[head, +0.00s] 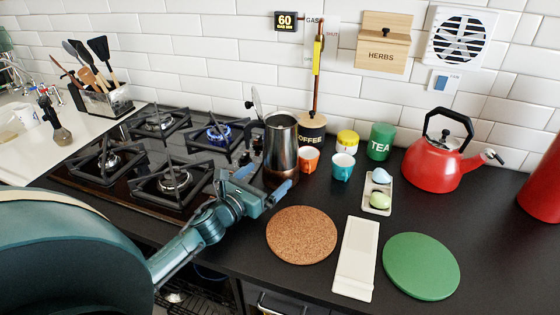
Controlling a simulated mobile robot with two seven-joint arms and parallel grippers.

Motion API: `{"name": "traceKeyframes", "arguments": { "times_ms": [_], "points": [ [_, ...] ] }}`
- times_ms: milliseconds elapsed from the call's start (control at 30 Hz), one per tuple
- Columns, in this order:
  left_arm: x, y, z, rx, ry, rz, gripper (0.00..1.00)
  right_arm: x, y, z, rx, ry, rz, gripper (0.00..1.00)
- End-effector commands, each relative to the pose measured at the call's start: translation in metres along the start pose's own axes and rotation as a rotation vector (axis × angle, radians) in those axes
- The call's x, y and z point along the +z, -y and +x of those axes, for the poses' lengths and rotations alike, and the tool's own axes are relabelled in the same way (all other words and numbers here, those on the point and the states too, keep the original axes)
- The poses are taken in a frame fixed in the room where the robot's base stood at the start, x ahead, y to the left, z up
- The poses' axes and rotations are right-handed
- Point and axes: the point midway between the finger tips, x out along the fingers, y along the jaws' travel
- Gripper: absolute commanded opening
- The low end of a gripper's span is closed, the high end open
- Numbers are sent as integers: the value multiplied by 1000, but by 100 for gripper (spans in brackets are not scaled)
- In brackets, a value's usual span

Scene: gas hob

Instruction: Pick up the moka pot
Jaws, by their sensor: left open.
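The moka pot (281,142) is a tall, shiny metal pot standing upright on the dark counter, right of the gas hob (135,186). Its lid (257,102) stands raised at its left side. My left gripper (265,181) is open at the pot's lower front, its fingers pointing toward the lower body. The fingers hide part of the pot's base, and I cannot tell whether they touch it. My right gripper is not in view.
A blue flame (219,132) burns on the back right burner. An orange cup (308,159) and a teal cup (342,166) stand right of the pot, with a coffee canister (312,128) behind. A cork mat (301,235) lies in front; a red kettle (434,163) stands farther right.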

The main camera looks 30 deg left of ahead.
Motion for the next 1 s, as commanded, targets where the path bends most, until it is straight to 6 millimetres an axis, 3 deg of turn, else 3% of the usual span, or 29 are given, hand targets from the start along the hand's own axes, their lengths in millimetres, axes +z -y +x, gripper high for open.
{"name": "traceKeyframes", "arguments": {
  "times_ms": [167, 700, 1000],
  "points": [
    [0, 0, 5, 0, 1, -1, 100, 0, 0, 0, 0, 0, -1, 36],
    [2, 1, 70, 0, 1, -1, 100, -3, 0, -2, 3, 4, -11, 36],
    [2, 1, 75, 0, 0, 0, 100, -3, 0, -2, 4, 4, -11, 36]
  ]
}}
